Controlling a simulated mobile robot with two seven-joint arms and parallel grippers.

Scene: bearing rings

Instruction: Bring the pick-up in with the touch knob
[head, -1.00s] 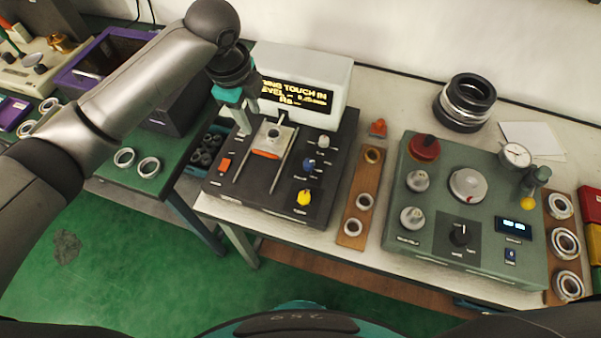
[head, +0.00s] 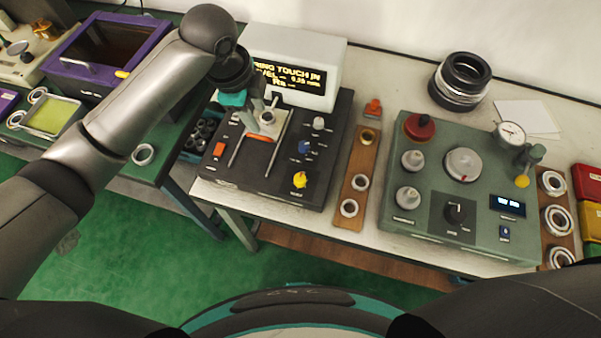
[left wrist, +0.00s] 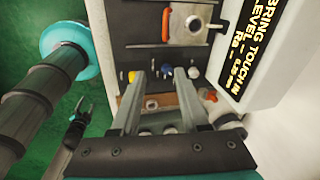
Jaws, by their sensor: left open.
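The dark tester box (head: 232,173) stands on the bench with a metal carriage (head: 268,117) between two rails. A grey-white knob (head: 319,123), a blue knob (head: 305,147) and a yellow knob (head: 299,180) sit on its right side; their labels are too small to read. The display (head: 287,79) behind reads "BRING TOUCH IN", a level line and "Ra --". My left gripper (head: 262,120) is open and empty, above the box by the carriage. In the left wrist view its fingertips (left wrist: 160,76) point towards the knobs, apart from them.
A wooden strip (head: 354,187) with rings lies right of the box, then a green gauge box (head: 419,218). Black stacked rings (head: 462,80) stand behind. A purple-rimmed bin (head: 107,57) and a shallow tray (head: 53,112) are on the left.

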